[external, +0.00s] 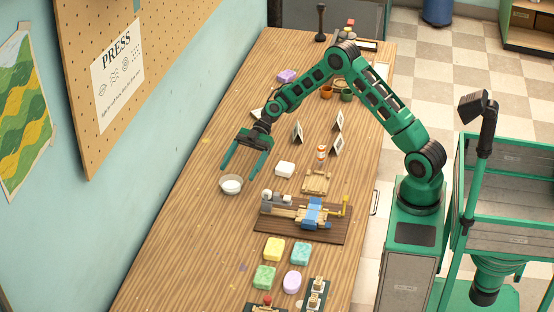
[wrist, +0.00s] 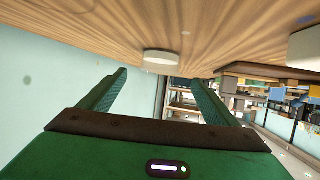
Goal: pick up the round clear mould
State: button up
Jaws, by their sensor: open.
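The round clear mould (external: 222,185) sits on the table near its left edge in the external view, with something white inside it. In the wrist view, which looks upside down, a pale round shape (wrist: 161,56) shows on the table beyond and between my fingers; the clear wall is hard to make out there. My gripper (external: 240,174) is open and empty, its two green fingers pointing toward the mould's side. The fingertips also show spread apart in the wrist view (wrist: 160,77). I cannot tell their exact height above the table or whether they touch the mould.
A dark board (external: 275,229) with a blue-strapped device stands nearer. Small folded cards (external: 298,132) and an orange-white bottle (external: 321,153) are to the right. Wood lies bare left of the board.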

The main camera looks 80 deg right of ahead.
aim_at(227, 191)
jog(key=shift+f+x, duration=0.15)
jog(key=shift+x, duration=1.65)
jog(key=shift+f+x, duration=0.2)
jog(key=shift+x, duration=1.55)
jog(key=shift+d, duration=0.15)
jog(key=c, duration=1.1)
